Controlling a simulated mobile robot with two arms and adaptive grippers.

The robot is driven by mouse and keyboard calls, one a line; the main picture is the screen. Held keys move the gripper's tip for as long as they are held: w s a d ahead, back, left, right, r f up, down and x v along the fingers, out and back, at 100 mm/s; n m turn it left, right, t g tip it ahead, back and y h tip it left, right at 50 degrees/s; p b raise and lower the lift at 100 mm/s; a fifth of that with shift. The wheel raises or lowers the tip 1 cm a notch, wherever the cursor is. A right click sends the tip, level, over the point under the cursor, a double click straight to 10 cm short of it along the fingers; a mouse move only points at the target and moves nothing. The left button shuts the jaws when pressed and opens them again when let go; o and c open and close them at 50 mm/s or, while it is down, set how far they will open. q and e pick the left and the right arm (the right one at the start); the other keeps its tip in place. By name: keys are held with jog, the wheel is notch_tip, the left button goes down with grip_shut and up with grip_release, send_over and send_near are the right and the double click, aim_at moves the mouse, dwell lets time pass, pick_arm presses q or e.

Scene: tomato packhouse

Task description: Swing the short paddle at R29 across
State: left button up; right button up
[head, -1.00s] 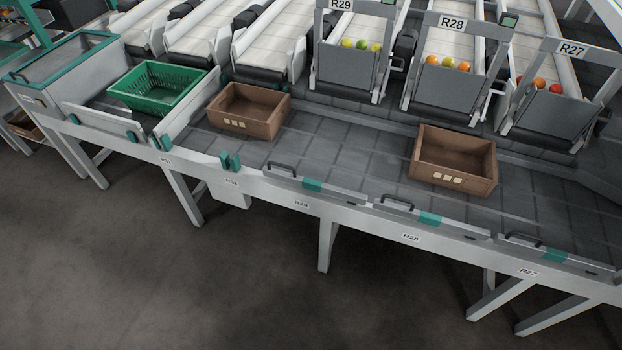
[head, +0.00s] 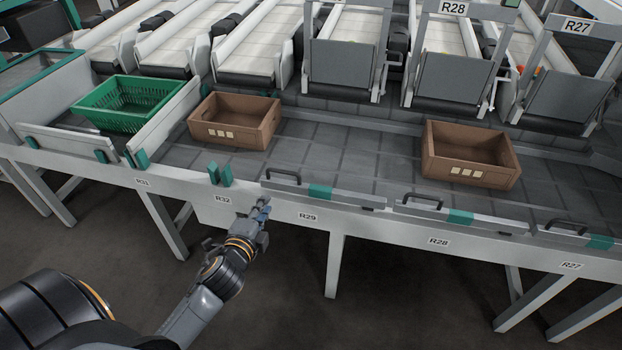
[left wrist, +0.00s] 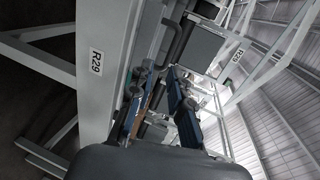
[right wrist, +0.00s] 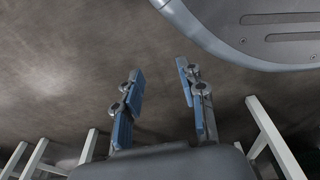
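The short paddle at R29 (head: 345,196) lies along the front edge of the grey conveyor, above the R29 label (head: 308,217). It has a black handle (head: 283,174) at its left end and a teal block (head: 320,191). My left gripper (head: 263,206) is in front of the rail, just left of the R29 label, below the handle and apart from it. In the left wrist view its fingers (left wrist: 160,98) are spread and empty, with a black handle (left wrist: 178,38) beyond them. My right gripper (right wrist: 160,72) is open and empty over the floor, outside the head view.
A brown crate (head: 237,142) sits on the conveyor left of the paddle; another brown crate (head: 468,172) sits to the right. A green basket (head: 125,107) stands at the left. Similar paddles (head: 462,217) continue right.

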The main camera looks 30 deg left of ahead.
aim_at(283, 172)
pick_arm(q)
jog(key=shift+t, duration=0.3)
jog(key=x, duration=0.4)
jog(key=r+b+x, duration=0.1)
jog(key=x, duration=0.3)
jog(key=r+x, duration=0.1)
jog(key=x, duration=0.3)
jog(key=shift+w+d+f, duration=0.1)
jog(key=shift+w+d, duration=0.05)
jog(key=shift+w, duration=0.3)
jog(key=shift+w+f+b, duration=0.1)
jog(key=shift+w+b, duration=0.25)
jog(key=shift+w, duration=0.35)
pick_arm(e)
jog(key=shift+w+a+r, duration=0.1)
jog(key=shift+w+r, duration=0.8)
jog(key=shift+r, duration=0.2)
jog(key=shift+w+a+r, duration=0.1)
jog(key=shift+w+r, duration=0.75)
jog(key=shift+r, duration=0.2)
pick_arm(q)
jog(key=shift+c, duration=0.4)
grip_shut()
